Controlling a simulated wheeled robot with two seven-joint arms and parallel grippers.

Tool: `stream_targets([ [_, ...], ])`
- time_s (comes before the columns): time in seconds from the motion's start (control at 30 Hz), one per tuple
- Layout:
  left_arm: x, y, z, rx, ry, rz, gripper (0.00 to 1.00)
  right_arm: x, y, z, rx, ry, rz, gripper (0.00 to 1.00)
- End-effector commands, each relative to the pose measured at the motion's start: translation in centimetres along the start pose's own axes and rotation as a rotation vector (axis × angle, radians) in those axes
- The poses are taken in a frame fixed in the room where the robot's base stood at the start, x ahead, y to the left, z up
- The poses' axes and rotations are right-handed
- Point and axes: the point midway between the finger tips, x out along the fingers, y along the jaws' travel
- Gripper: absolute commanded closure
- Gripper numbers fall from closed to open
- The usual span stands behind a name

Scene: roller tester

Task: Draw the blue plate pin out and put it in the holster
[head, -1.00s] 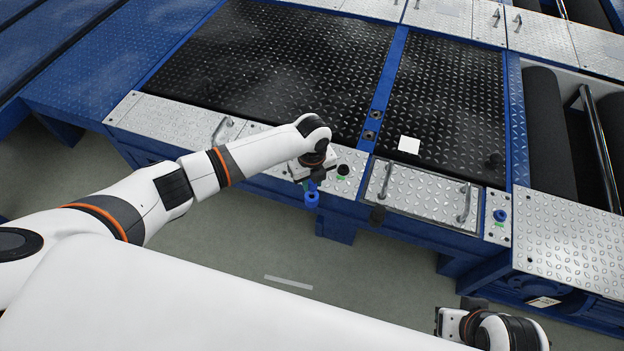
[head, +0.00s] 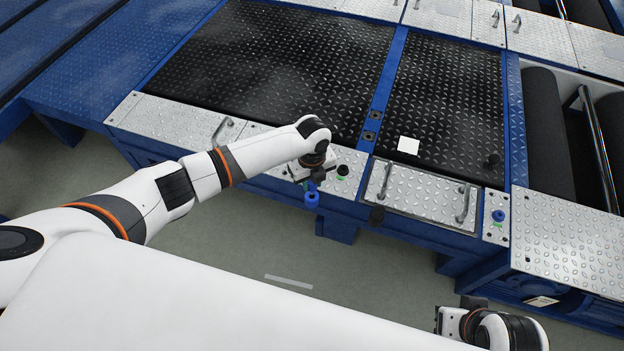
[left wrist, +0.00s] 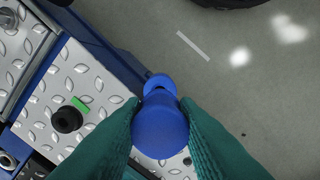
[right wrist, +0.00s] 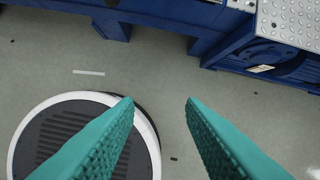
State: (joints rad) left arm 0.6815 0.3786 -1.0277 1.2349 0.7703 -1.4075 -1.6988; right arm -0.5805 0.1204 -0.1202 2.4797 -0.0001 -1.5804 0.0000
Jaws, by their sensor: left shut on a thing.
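My left gripper (head: 312,180) is at the front edge of the machine, just left of a black knob. In the left wrist view its green fingers are shut on a blue pin (left wrist: 160,128), whose round head faces the camera. A smaller blue piece (left wrist: 157,83) shows just beyond it. In the head view a blue round piece (head: 312,200) shows below the gripper at the edge; whether it is a holster is unclear. The pin's lower end is hidden. My right gripper (right wrist: 160,104) is open and empty over the floor.
The black knob (head: 343,171) sits by a green mark on the tread plate. Another blue knob (head: 499,215) stands on a small plate at the right. A dark piece (head: 376,214) hangs at the front edge. A handled cover (head: 422,192) lies between. The floor in front is clear.

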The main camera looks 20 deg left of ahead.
Motion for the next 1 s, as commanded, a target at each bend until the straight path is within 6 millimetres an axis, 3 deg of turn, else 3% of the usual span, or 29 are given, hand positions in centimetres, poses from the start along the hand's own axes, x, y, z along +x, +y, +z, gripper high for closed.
stream_targets([
  [0.37, 0.0, 0.0, 0.0, 0.001, 0.000, 0.000, 1.00, -0.2, 0.0, 0.2, 0.002, -0.004, 0.000, 0.64],
  [1.0, 1.9, 0.0, 0.0, 0.000, 0.000, 0.000, 1.00, 0.9, 0.2, 1.4, -0.003, -0.080, 0.003, 0.64],
])
